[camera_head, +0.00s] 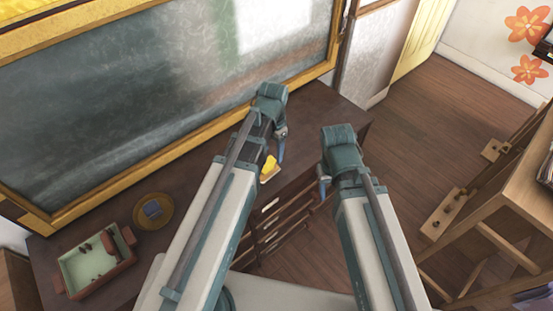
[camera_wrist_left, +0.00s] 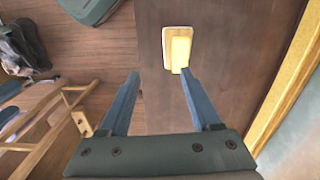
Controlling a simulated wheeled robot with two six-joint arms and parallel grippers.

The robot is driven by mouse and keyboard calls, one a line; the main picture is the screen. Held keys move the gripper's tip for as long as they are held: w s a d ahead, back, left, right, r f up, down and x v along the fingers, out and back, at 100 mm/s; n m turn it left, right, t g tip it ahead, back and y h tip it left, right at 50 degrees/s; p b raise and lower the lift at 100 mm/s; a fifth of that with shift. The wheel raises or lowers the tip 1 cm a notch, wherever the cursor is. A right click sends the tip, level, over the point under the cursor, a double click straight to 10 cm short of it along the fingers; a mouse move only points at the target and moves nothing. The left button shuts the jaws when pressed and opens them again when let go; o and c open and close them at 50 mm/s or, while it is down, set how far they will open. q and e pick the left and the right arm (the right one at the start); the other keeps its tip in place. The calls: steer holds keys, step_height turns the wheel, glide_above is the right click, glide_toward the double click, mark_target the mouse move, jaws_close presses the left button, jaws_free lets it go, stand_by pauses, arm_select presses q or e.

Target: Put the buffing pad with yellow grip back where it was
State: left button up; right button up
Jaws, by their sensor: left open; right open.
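The buffing pad with the yellow grip (camera_head: 269,166) lies on the brown cabinet top near its front edge, partly hidden by my left arm. In the left wrist view the pad (camera_wrist_left: 180,48) shows as a pale base with a yellow block on it, just beyond the fingertips. My left gripper (camera_head: 276,150) is above the cabinet close to the pad. In the left wrist view its two blue fingers (camera_wrist_left: 160,76) are apart with nothing between them. My right gripper (camera_head: 323,187) is in front of the cabinet, over the floor, and nothing shows in it.
On the cabinet top (camera_head: 205,185), a round wooden plate (camera_head: 153,212) holds a small dark block. A red-brown tray (camera_head: 70,285) with a pale green inside and small brown items stands at the left end. A gold-framed board (camera_head: 165,85) rises behind. A wooden shelf (camera_head: 520,190) stands at right.

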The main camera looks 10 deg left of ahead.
arm_select(q)
steer(key=s+d+n+y, duration=0.1)
steer(key=s+d+n, duration=0.2)
steer(key=s+d, duration=0.4)
steer(key=s, duration=0.4)
steer(key=shift+s+d, duration=0.3)
steer(key=shift+r, duration=0.1)
stand_by(0.3)
